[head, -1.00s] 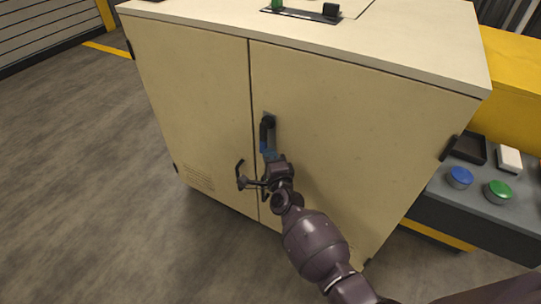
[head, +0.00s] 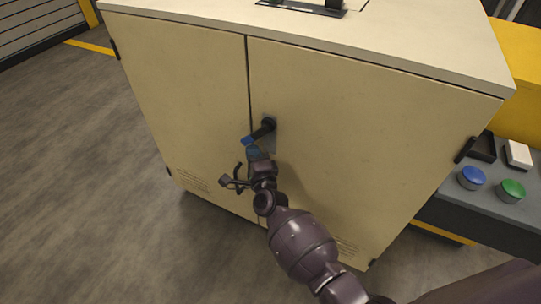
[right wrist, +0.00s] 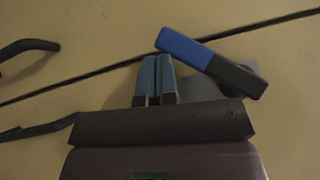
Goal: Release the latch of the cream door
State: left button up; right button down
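The cream door (head: 350,140) is the right-hand door of a cream cabinet and looks shut against the left-hand door. Its latch handle (head: 268,127) is a black lever with a blue end, tilted down and to the left towards the seam. In the right wrist view the handle (right wrist: 215,62) crosses just beyond my fingertips. My right gripper (head: 254,152) is just below the blue end. Its blue-grey fingers (right wrist: 154,78) are together with nothing seen between them. They are close to the handle; I cannot tell if they touch it. My left gripper is not in view.
A grey panel (head: 480,208) with a blue button (head: 472,177) and a green button (head: 511,190) stands right of the cabinet, by a yellow structure (head: 525,105). The floor (head: 90,190) left of the cabinet is clear.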

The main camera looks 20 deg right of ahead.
aim_at(243, 143)
jog(key=shift+w+a+r+m+t+b, duration=0.25)
jog(key=shift+w+a+r+m+b, duration=0.1)
jog(key=shift+w+a, duration=0.15)
jog(key=shift+w+a+r+m+t+b, duration=0.25)
jog(key=shift+w+a+m, duration=0.15)
jog(key=shift+w, duration=0.15)
jog(key=shift+m+t+h, duration=0.5)
jog(key=shift+m, duration=0.05)
jog(key=shift+w+a+r+b, duration=0.25)
jog(key=shift+w+r, duration=0.1)
jog(key=shift+r, duration=0.25)
jog(key=shift+w+a+r+b, duration=0.2)
jog(key=shift+w+a+r, duration=0.1)
jog(key=shift+r, duration=0.35)
jog(key=shift+w+a+r+b, duration=0.25)
jog(key=shift+w+r, duration=0.1)
jog(key=shift+r, duration=0.25)
